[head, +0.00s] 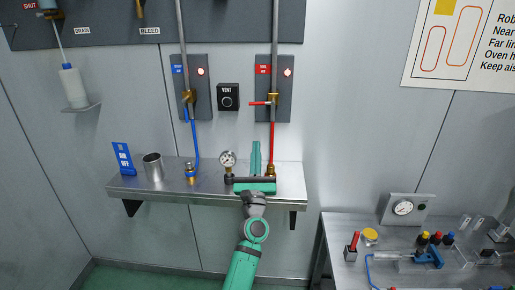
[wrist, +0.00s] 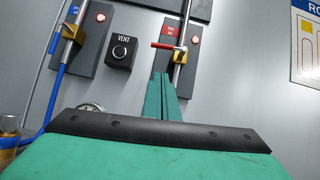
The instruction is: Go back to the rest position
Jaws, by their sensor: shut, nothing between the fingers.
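My gripper (head: 256,146) is above the steel wall shelf (head: 240,200), at its right part. Its two green fingers point up and away and lie close together, with nothing held between them. In the wrist view the shut fingers (wrist: 161,78) rise beyond the dark edge of the gripper body, below the red valve handle (wrist: 166,45). In the head view my arm reaches up from the bottom edge and hides part of the shelf. The picture does not show whether the fingers touch anything.
A pressure gauge (head: 228,158) is close left of my gripper, and a red hose (head: 271,145) is close right. A blue hose (head: 195,140), brass fitting (head: 191,175) and metal cup (head: 153,167) are farther left. A workbench (head: 345,225) with tools stands at lower right.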

